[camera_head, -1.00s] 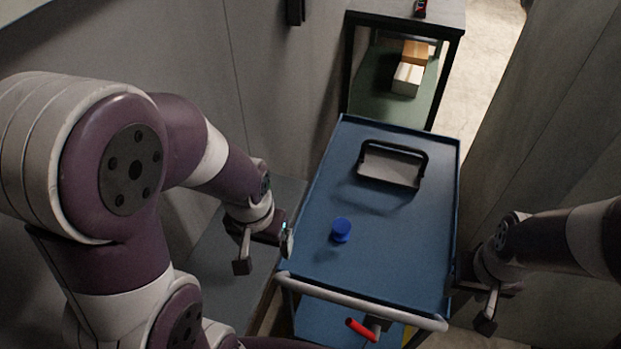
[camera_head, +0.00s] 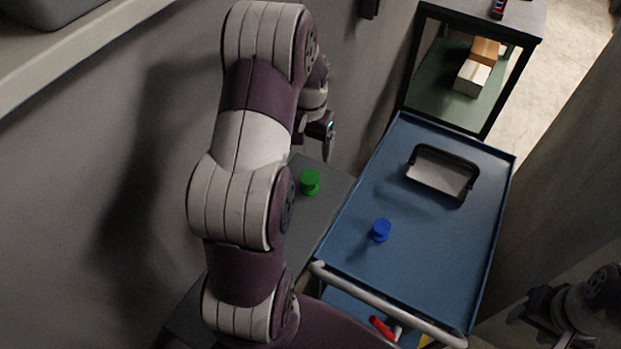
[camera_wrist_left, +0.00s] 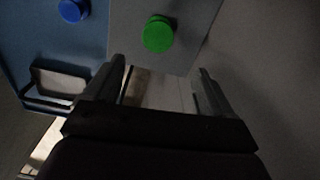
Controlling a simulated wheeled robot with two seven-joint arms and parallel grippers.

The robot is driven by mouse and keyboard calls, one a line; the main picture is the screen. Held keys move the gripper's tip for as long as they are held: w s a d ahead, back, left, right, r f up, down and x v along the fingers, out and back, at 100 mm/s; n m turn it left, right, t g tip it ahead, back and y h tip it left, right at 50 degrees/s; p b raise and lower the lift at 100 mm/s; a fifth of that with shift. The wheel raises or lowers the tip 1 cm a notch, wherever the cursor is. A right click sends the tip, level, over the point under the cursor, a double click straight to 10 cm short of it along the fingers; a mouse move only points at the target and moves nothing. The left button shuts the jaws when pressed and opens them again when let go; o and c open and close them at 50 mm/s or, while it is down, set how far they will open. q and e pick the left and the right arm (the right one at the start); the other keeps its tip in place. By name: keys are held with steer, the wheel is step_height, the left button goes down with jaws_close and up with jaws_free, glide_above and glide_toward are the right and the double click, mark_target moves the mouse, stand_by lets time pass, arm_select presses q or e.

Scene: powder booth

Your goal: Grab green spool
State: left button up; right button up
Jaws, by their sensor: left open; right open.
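The green spool (camera_head: 310,182) stands upright on a grey surface (camera_head: 326,207) left of the blue cart. It also shows in the left wrist view (camera_wrist_left: 158,35), ahead of and between the open fingers, apart from them. My left gripper (camera_head: 326,138) is open and empty, above and beyond the spool in the head view, near the wall. My left gripper's fingers also show in the left wrist view (camera_wrist_left: 163,88). My right gripper (camera_head: 545,318) is at the lower right, open, with no object seen in it, and partly cut off by the picture's edge.
A blue cart (camera_head: 440,135) carries a blue spool (camera_head: 381,230) and a black-handled tray-like item (camera_head: 441,173). Its pale handle bar (camera_head: 385,303) crosses the near end. A dark-framed shelf (camera_head: 410,62) with boxes (camera_head: 473,77) stands behind. Grey walls are close on both sides.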

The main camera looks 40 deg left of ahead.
mark_target(310, 177)
arm_select(q)
steer(key=f+p, duration=0.1)
steer(key=f, duration=0.2)
steer(key=f+p, duration=0.1)
steer(key=f, duration=0.3)
steer(key=s+f+p, duration=0.1)
steer(key=f, duration=0.3)
steer(key=shift+d+f+p, duration=0.15)
steer(key=shift+d+p, duration=0.2)
steer(key=shift+p, duration=0.05)
steer(key=shift+w+f, duration=0.1)
steer(key=shift+f, duration=0.2)
steer(key=c, duration=1.2)
steer(key=shift+c, duration=0.2)
steer(key=shift+r, duration=0.1)
